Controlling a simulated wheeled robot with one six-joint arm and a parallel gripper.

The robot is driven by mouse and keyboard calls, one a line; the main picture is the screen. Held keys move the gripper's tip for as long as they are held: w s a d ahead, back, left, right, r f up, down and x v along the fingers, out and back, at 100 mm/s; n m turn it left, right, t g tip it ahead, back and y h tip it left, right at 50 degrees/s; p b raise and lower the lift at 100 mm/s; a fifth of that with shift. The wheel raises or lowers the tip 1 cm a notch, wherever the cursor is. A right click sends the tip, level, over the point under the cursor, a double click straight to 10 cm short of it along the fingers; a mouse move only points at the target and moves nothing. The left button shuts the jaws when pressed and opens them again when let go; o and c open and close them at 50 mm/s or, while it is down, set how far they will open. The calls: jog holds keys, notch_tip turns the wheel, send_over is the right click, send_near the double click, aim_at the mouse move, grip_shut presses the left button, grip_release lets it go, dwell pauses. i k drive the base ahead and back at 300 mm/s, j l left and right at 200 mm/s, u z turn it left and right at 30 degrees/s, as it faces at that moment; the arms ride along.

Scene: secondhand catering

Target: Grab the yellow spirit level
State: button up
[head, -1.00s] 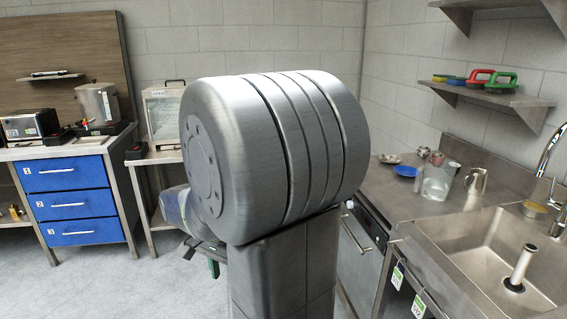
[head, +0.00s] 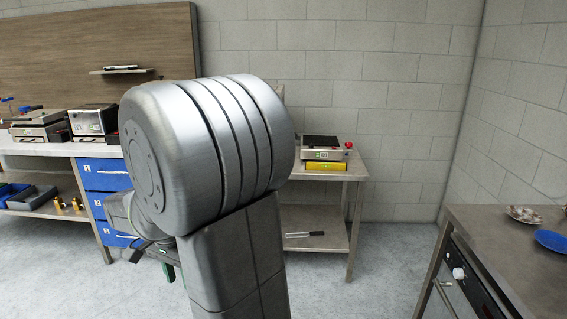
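A yellow bar-shaped thing (head: 325,166) lies on the top of a small steel table, at the front edge of a grey device. It may be the spirit level; it is too small to make out vials. My gripper (head: 166,266) is mostly hidden behind my own grey arm links, low and left of centre. It is well apart from the yellow thing, and its fingers do not show clearly.
The grey device (head: 325,148) has a red knob. A bench with blue drawers (head: 103,174) stands left. A steel counter (head: 490,235) stands right. Floor between is clear.

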aim_at(308, 165)
jog(key=i+j+z, duration=0.15)
jog(key=i, duration=0.4)
jog(key=i+j+z, duration=0.15)
jog(key=i, duration=0.35)
jog(key=i+j+z, duration=0.15)
jog(key=i, duration=0.4)
jog(key=i+j+z, duration=0.15)
jog(key=i+z, duration=0.15)
jog(key=z, duration=0.15)
jog(key=i+j+z, duration=0.25)
jog(key=z, duration=0.15)
jog(key=i+j+z, duration=0.15)
jog(key=j+z, duration=0.3)
jog(key=i+j+z, duration=0.15)
jog(key=j+z, duration=0.25)
jog(key=i+j+z, duration=0.1)
jog(key=j, duration=0.15)
jog(key=j+z, duration=0.15)
jog(key=i+j, duration=0.05)
